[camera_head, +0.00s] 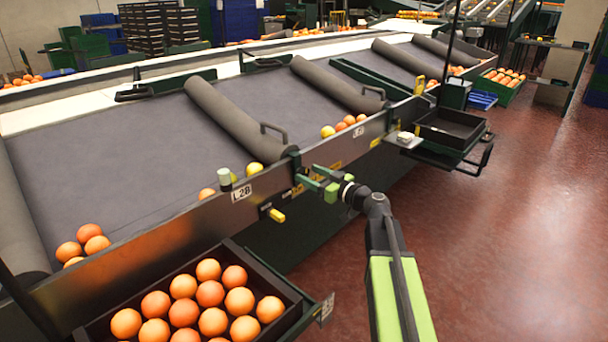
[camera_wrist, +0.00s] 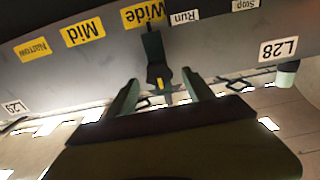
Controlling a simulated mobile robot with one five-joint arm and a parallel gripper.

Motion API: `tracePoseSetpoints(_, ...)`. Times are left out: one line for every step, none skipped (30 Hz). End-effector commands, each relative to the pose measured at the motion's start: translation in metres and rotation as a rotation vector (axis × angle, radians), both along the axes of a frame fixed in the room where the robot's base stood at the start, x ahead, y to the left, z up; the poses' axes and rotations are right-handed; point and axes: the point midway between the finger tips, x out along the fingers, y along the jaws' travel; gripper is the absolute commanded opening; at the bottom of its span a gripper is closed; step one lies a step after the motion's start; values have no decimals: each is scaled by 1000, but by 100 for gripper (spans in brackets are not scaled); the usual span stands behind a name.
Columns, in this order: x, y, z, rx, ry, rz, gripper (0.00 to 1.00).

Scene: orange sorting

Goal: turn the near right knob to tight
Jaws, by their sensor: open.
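In the wrist view, a dark knob (camera_wrist: 155,72) with a long narrow lever sits on the grey side panel. Its lever reaches up to the yellow Wide label (camera_wrist: 143,14); Mid (camera_wrist: 83,33) and Narrow (camera_wrist: 33,48) labels lie to the left. No label reading "tight" shows. My gripper (camera_wrist: 160,82) is open, with one green finger on each side of the knob; I cannot tell whether they touch it. In the head view my gripper (camera_head: 314,179) is at the side panel near the end of a grey roller, and largely hides the knob.
A black crate of oranges (camera_head: 290,288) stands at the near left below the panel. An empty dark tray (camera_head: 455,128) stands to the right. The red floor (camera_head: 510,220) is clear at right.

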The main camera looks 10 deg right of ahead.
Motion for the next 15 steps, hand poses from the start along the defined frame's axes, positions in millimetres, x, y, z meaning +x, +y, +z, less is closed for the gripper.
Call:
tracePoseSetpoints(7, 4, 0, 0, 0, 1, 61)
tracePoseSetpoints(9, 6, 0, 0, 0, 1, 61)
tracePoseSetpoints(11, 7, 0, 0, 0, 0, 61)
tracePoseSetpoints(12, 8, 0, 0, 0, 0, 61)
tracePoseSetpoints(13, 9, 0, 0, 0, 0, 61)
tracePoseSetpoints(13, 9, 0, 0, 0, 0, 61)
tracePoseSetpoints(13, 10, 0, 0, 0, 0, 61)
tracePoseSetpoints(13, 10, 0, 0, 0, -1, 61)
tracePoseSetpoints(13, 10, 0, 0, 0, -1, 61)
tracePoseSetpoints(13, 10, 0, 0, 0, -1, 61)
tracePoseSetpoints(13, 9, 0, 0, 0, -1, 61)
tracePoseSetpoints(13, 9, 0, 0, 0, -1, 61)
tracePoseSetpoints(13, 9, 0, 0, 0, -1, 61)
tracePoseSetpoints(13, 9, 0, 0, 0, -1, 57)
tracePoseSetpoints(13, 9, 0, 0, 0, -1, 52)
